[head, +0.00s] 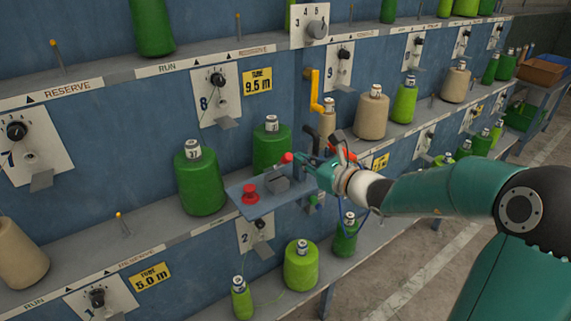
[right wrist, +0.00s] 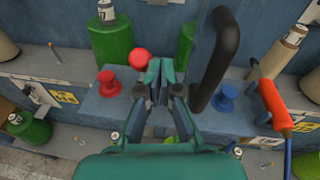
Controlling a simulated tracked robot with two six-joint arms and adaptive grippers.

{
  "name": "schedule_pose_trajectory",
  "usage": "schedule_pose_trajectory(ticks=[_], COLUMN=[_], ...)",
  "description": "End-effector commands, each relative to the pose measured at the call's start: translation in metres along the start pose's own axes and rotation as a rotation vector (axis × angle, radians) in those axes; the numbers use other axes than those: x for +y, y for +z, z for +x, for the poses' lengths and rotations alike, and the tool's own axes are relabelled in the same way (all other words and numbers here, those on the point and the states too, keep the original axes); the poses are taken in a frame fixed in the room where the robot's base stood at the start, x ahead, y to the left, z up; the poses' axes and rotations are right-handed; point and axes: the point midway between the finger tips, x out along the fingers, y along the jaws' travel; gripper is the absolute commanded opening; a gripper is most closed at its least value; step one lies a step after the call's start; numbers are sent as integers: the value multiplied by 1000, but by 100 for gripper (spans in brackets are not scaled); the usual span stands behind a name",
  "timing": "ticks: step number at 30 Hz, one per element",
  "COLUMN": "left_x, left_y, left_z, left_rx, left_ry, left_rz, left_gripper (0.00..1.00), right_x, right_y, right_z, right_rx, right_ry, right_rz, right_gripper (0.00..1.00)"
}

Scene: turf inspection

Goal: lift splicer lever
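The splicer (head: 262,196) is a blue-grey plate unit on the front of the rack. A red ball knob (head: 287,158), which looks like the lever's end, stands above it; it also shows in the right wrist view (right wrist: 140,60). My right gripper (head: 304,161) is at the splicer, just right of the knob. In the right wrist view its fingertips (right wrist: 160,70) are together, beside the knob with no clear grip on it. The lever's shaft is mostly hidden. A red button (head: 250,193) sits on the plate's left side. My left gripper is not in view.
A black handle (right wrist: 215,60) rises close to the right of my fingers, near a blue spool-shaped part (right wrist: 225,97) and an orange-handled tool (right wrist: 275,105). Green cones (head: 200,178) stand behind and left. A yellow crank (head: 316,90) is above. The floor at right is clear.

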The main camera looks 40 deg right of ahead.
Motion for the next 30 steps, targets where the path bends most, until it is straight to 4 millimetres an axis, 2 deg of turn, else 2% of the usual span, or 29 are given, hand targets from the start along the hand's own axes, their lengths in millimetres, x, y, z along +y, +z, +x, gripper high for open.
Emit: schedule_pose_trajectory(ticks=[6, 12, 30], left_x=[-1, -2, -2], left_y=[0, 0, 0], left_z=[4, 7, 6], left_rx=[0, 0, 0], left_ry=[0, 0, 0], left_rz=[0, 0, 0], left_gripper=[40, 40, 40], right_x=[-8, -12, -13], right_y=[23, 36, 38], right_z=[13, 26, 26], right_rx=[-5, -4, -4], right_ry=[-9, -11, -14], right_rz=[-2, -1, 1], right_gripper=[0, 0, 0])
